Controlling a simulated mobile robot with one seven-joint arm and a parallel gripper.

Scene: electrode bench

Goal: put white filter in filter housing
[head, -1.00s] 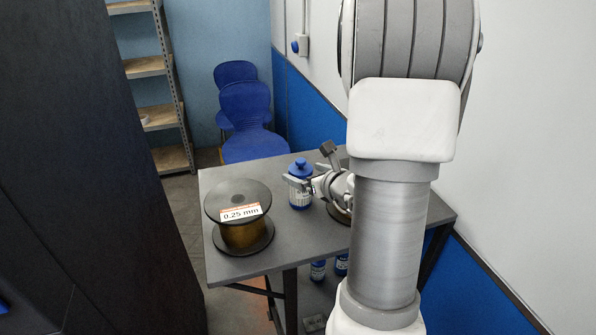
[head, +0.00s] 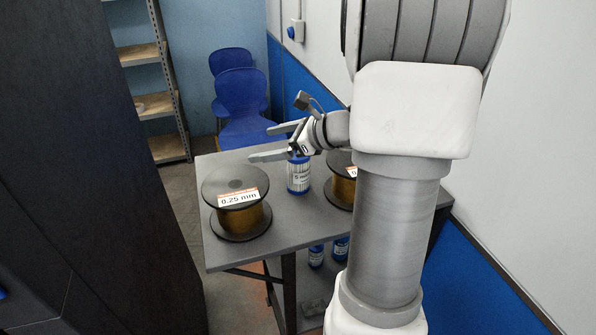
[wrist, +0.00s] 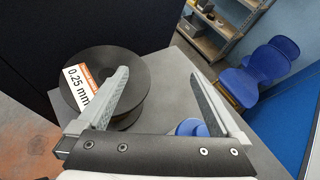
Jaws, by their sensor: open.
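My gripper (head: 264,143) is open and empty above the table, pointing left in the head view. It is partly in front of a blue and white labelled container (head: 299,178) standing upright on the table and hides its top.
A wire spool marked 0.25 mm (head: 238,213) stands on the grey table (head: 285,225)'s left side. A second spool (head: 343,190) stands at right, partly hidden by my arm. Blue bottles (head: 316,256) are below. Blue chairs (head: 240,100) and a shelf (head: 140,54) stand behind; a dark cabinet (head: 75,170) is left.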

